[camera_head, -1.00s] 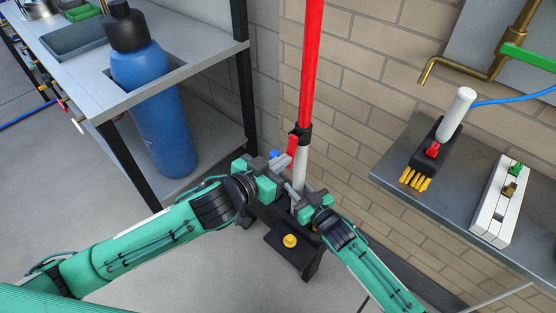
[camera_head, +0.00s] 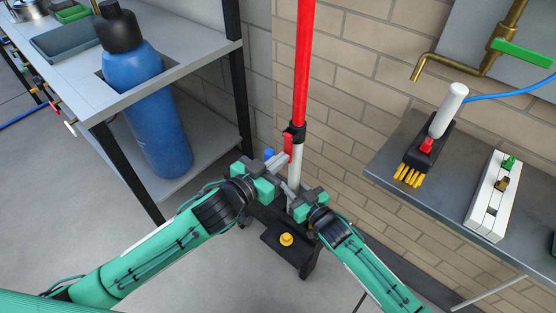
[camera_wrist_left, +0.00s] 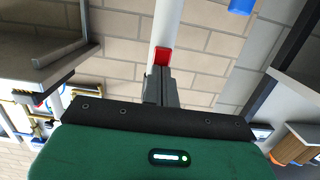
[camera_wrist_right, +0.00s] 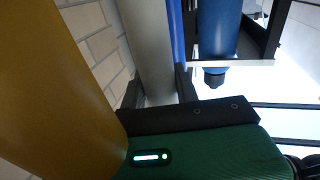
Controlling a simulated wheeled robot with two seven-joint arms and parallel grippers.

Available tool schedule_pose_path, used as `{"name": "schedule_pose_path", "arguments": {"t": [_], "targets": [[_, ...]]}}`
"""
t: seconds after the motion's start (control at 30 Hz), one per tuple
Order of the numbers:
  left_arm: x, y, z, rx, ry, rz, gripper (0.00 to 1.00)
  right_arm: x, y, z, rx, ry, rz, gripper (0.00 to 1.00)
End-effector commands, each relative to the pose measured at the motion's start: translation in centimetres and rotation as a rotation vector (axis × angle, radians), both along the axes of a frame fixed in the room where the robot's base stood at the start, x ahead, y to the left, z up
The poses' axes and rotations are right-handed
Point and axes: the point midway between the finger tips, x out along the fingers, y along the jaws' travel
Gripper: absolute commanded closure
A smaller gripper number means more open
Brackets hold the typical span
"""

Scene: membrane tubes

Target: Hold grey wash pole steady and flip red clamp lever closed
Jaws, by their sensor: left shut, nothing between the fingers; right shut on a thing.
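The wash pole stands upright, with a red upper tube (camera_head: 304,65) and a pale grey lower tube (camera_head: 296,166). A black clamp collar (camera_head: 295,131) joins them. The red clamp lever (camera_head: 287,148) hangs down close along the pole's left side. My left gripper (camera_head: 281,160) is shut and empty, its tips at the lever's lower end. In the left wrist view the red lever (camera_wrist_left: 163,56) shows just beyond the shut fingers (camera_wrist_left: 160,88); contact is unclear. My right gripper (camera_head: 291,190) is shut on the grey tube below, which partly hides the grip.
A black stand (camera_head: 290,250) with a yellow knob (camera_head: 286,239) is at the pole's foot. A brick wall (camera_head: 370,110) rises behind. A blue bottle (camera_head: 150,90) stands in the left bench. A metal shelf (camera_head: 405,165) holding a brush (camera_head: 425,150) is right.

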Motion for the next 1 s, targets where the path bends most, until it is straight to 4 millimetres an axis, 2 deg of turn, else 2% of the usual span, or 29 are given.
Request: {"name": "schedule_pose_path", "arguments": {"t": [0.2,0.37,1.0], "targets": [[-0.1,0.1,-0.1,0.000,0.002,0.001,1.00,-0.1,0.1,0.0,0.000,-0.001,0.002,1.00],[-1.2,1.0,-0.1,0.001,0.003,0.001,1.00,-0.1,0.1,0.0,0.000,-0.001,0.001,1.00],[-9.2,6.6,-0.2,0.002,0.004,0.001,1.00,0.0,0.1,0.0,0.000,0.000,0.001,1.00]]}}
